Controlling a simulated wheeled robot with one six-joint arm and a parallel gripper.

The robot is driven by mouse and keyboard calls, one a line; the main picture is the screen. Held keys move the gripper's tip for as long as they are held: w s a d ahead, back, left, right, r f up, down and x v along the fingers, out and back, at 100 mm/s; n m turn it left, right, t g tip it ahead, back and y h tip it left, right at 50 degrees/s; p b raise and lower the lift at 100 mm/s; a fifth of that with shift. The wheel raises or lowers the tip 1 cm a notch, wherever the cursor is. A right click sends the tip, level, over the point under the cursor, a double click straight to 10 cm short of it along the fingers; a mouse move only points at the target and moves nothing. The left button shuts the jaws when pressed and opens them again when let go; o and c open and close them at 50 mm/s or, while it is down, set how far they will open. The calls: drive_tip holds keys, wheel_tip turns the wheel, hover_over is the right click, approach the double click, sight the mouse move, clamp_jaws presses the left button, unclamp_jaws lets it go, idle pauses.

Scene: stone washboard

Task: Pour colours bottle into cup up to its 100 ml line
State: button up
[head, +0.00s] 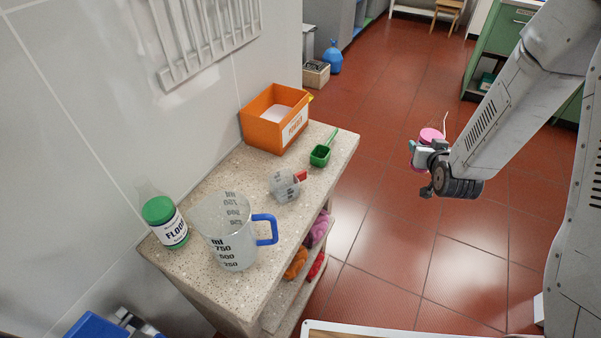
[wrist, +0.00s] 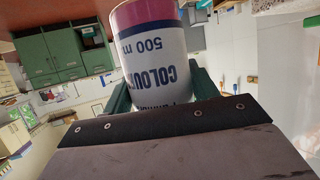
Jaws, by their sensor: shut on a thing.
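My gripper (head: 424,150) is shut on the colours bottle (head: 431,135), held in the air over the floor, right of the stone washboard and apart from it.
A rack (head: 205,40) hangs on the wall above. Open red floor (head: 400,240) lies between the washboard and my arm.

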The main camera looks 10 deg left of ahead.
drive_tip(key=s+a+r+n+g+y, duration=0.1)
drive_tip(key=a+r+n+g+y, duration=0.25)
drive_tip(key=a, duration=0.65)
drive_tip(key=s+a+r+n+y, duration=0.2)
drive_tip(key=a+r+n+y, duration=0.3)
drive_tip(key=a, duration=0.6)
drive_tip(key=s+a+r+n+g+y, duration=0.1)
drive_tip(key=a+r+n+g+y, duration=0.1)
drive_tip(key=a+r, duration=0.6)
drive_tip(key=s+a+f+n, duration=0.1)
drive_tip(key=a+f, duration=0.3)
drive_tip(key=f, duration=0.5)
drive_tip(key=shift+s+f+g+y, duration=0.2)
drive_tip(key=shift+s+g+y, duration=0.2)
drive_tip(key=shift+g+y, duration=0.05)
drive_tip(key=shift+f, duration=0.15)
drive_tip(key=shift+w+d+n+t, duration=0.1)
drive_tip(key=shift+w+n+t, duration=0.15)
drive_tip(key=shift+n+t, duration=0.7)
drive_tip(key=shift+w+d+n+t, duration=0.15)
drive_tip(key=shift+n+t, duration=0.35)
drive_tip(key=shift+n, duration=0.8)
drive_tip(key=shift+w+d+n+t, duration=0.1)
drive_tip(key=shift+w+n+t, duration=0.2)
drive_tip(key=shift+n+t, duration=0.65)
